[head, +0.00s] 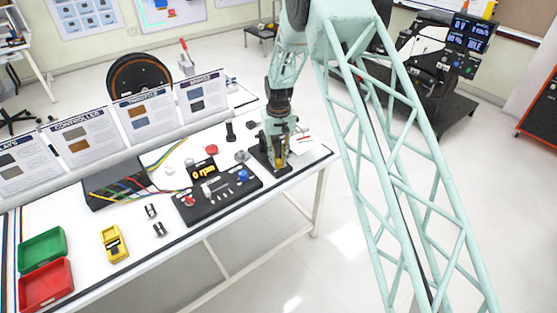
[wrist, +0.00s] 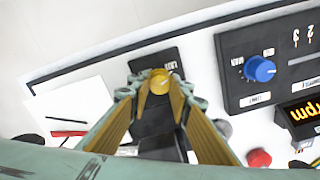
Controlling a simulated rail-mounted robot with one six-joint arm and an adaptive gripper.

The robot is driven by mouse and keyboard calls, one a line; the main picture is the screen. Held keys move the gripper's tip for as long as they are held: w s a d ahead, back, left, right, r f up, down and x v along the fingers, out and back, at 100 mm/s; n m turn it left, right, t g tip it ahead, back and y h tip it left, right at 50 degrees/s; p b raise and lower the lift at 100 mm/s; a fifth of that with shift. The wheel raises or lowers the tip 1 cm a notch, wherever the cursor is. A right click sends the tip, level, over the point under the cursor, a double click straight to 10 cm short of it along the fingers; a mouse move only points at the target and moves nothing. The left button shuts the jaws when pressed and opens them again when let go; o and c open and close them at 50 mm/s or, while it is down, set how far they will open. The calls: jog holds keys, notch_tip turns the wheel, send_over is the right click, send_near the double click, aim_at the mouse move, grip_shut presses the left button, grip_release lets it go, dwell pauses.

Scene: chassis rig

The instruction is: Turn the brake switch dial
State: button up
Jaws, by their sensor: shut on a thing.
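A round yellow dial (wrist: 159,78) sits on a small black plate (wrist: 150,120) with a white label beside the dial, in the wrist view. My gripper (wrist: 159,88) has its yellow fingertips on either side of this dial and is shut on it. In the head view my gripper (head: 279,163) points down at the same black plate (head: 264,152) near the right end of the table; the dial is hidden there by the fingers. I cannot read for sure which label belongs to the dial.
A black panel (wrist: 235,95) with a blue knob (wrist: 260,69) lies just right of my gripper in the wrist view. A red button (wrist: 259,158) and an rpm display (wrist: 302,113) are near. Papers (wrist: 70,112) lie left. Upright boards (head: 143,119) line the table's back.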

aim_at(278, 161)
jog(key=shift+m, duration=0.6)
jog(key=o, duration=0.8)
jog(key=shift+o, duration=0.2)
notch_tip(278, 161, up, 12)
dwell(0.4)
dwell(0.4)
